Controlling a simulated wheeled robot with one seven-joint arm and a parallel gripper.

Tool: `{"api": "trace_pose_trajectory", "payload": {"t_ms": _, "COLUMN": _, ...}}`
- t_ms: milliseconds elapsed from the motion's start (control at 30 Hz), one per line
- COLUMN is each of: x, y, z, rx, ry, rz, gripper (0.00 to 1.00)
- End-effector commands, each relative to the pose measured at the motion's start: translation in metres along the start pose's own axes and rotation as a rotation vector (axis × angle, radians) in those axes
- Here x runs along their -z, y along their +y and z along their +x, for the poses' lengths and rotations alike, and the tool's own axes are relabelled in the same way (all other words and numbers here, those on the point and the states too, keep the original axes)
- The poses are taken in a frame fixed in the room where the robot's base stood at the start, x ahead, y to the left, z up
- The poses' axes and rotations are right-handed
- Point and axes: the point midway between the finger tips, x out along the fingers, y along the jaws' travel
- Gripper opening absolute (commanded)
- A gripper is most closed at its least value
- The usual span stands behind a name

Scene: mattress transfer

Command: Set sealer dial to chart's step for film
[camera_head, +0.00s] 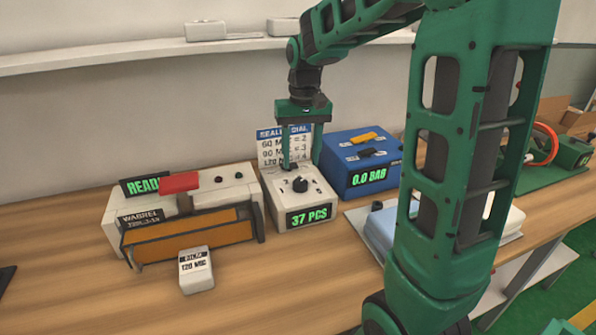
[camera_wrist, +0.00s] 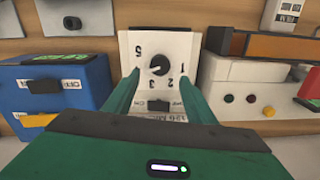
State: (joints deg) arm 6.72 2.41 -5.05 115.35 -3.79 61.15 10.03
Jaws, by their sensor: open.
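My gripper (camera_head: 301,160) points down, open and empty, above the white dial box (camera_head: 318,194). In the wrist view its two fingers stand on either side of the black dial knob (camera_wrist: 159,65), apart from it. Numerals ring the knob, among them 1, 2, 3 and 5; where its pointer stands I cannot tell clearly. The box's display reads 37 PCS. The chart (camera_head: 268,151) behind has a blue header and several MIC lines, partly hidden by my gripper; 60 pairs with 2. A small white film label block (camera_head: 196,271) reads 120 MIC.
The sealer (camera_head: 148,205) with a red handle and READY display stands left of the dial box. A blue box (camera_head: 370,182) showing 0.0 BAG stands right. A pale blue stack (camera_head: 380,235) lies further right. The front left table is clear.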

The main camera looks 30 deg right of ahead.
Motion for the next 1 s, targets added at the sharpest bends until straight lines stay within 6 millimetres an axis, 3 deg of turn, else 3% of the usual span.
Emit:
{"api": "trace_pose_trajectory", "payload": {"t_ms": 100, "x": 0.001, "y": 0.0, "z": -0.02, "rx": 0.0, "ry": 0.003, "rz": 0.0, "gripper": 0.51}}
{"api": "trace_pose_trajectory", "payload": {"t_ms": 300, "x": 0.001, "y": 0.0, "z": -0.039, "rx": 0.0, "ry": 0.002, "rz": 0.001, "gripper": 0.51}}
{"api": "trace_pose_trajectory", "payload": {"t_ms": 1000, "x": -0.004, "y": 0.003, "z": -0.042, "rx": -0.001, "ry": 0.001, "rz": 0.006, "gripper": 0.51}}
